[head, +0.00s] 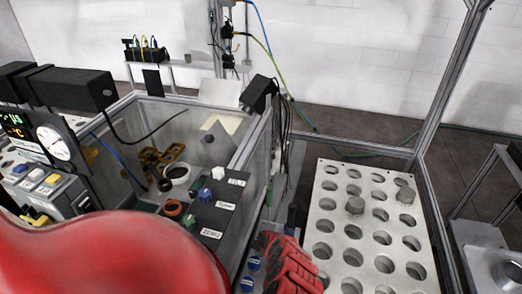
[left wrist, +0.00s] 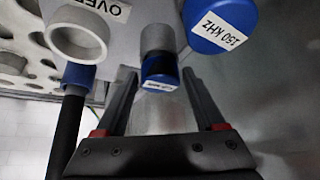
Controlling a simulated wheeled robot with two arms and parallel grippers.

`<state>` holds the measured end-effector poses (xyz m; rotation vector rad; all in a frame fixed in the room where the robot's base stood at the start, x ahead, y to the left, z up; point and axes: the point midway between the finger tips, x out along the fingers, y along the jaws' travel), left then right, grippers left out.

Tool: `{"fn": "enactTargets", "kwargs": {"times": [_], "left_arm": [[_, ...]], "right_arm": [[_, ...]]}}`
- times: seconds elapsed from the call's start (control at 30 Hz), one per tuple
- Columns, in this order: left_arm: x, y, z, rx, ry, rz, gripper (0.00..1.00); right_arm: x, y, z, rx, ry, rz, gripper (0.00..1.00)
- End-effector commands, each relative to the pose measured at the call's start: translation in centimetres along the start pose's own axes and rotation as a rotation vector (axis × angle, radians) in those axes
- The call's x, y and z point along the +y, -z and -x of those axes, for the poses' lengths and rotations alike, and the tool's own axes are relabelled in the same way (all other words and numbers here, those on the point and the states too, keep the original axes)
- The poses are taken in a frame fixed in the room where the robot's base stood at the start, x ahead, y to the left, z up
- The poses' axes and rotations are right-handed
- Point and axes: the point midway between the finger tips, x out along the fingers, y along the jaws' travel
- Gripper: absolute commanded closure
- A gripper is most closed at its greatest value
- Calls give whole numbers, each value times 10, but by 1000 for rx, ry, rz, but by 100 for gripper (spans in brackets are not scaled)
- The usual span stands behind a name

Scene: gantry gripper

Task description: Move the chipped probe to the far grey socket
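In the left wrist view my left gripper (left wrist: 157,73) is open, its two dark fingers on either side of a probe with a blue, labelled cap (left wrist: 159,74) and a grey body. I cannot tell whether the fingers touch it. A larger blue cap (left wrist: 222,22) marked 150 kHz is to its right, and a pale grey ring socket (left wrist: 77,34) to its left. No chip can be made out. In the head view blue caps (head: 254,263) show beside a red arm part, and a pale ring (head: 178,171) lies farther back. My right gripper is not in view.
A dark labelled panel (head: 213,213) with an orange ring (head: 172,208) and small knobs borders an open tank (head: 200,128). A white perforated plate (head: 367,216) with a few grey plugs is at right. A pressure gauge (head: 54,143) stands at left. My red arm blocks the lower left.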

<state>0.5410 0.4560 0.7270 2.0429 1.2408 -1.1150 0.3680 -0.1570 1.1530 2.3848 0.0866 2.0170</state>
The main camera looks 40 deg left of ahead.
Motion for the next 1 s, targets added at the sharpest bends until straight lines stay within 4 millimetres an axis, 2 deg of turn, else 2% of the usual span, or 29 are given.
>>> {"fn": "enactTargets", "kwargs": {"times": [0.03, 0.07, 0.1, 0.37, 0.57, 0.73, 0.8, 0.83, 1.0], "left_arm": [[0, 0, 0, 0, 0, 0, 18], [0, 0, 0, 0, 0, 0, 12], [0, 0, 0, 0, 0, 0, 11], [0, 1, 1, 0, 0, 0, 11], [1, 5, 13, 4, 0, 3, 11], [2, 0, 35, -5, -2, 5, 11], [2, 6, 64, -5, -2, 0, 11], [2, 7, 72, -4, -2, -1, 11], [-1, 6, 100, -2, 2, -3, 11]], "right_arm": [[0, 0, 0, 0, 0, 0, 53], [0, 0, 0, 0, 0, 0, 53], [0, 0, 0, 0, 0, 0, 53], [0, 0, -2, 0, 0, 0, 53], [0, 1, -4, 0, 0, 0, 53], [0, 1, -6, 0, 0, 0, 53], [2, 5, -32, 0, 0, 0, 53], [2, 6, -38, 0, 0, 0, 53], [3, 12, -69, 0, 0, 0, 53]]}}
